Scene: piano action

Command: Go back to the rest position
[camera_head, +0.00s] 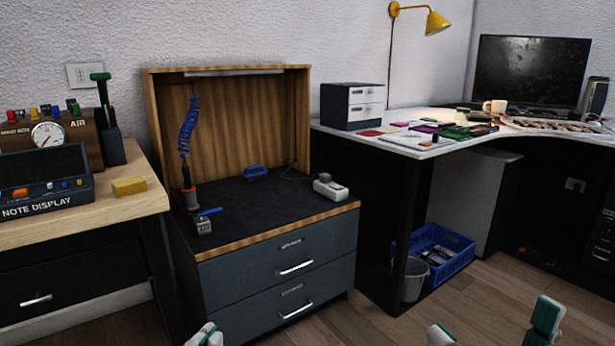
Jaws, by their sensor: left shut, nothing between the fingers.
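My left gripper (205,336) shows at the bottom edge, left of centre, in front of the grey drawer cabinet. Its white and green fingertips are close together, with nothing seen between them. My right gripper (493,330) shows at the bottom right, over the wooden floor. Its two white and green fingertips stand wide apart with nothing between them. The rest of both grippers and arms is cut off by the frame.
A workstation (275,262) with a dark top and drawers stands centre left. A wooden bench (85,208) with instruments is at the left. A desk (420,150) with a monitor (530,70) is at the right. A blue crate (455,262) and bin (413,280) sit below it. The front floor is clear.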

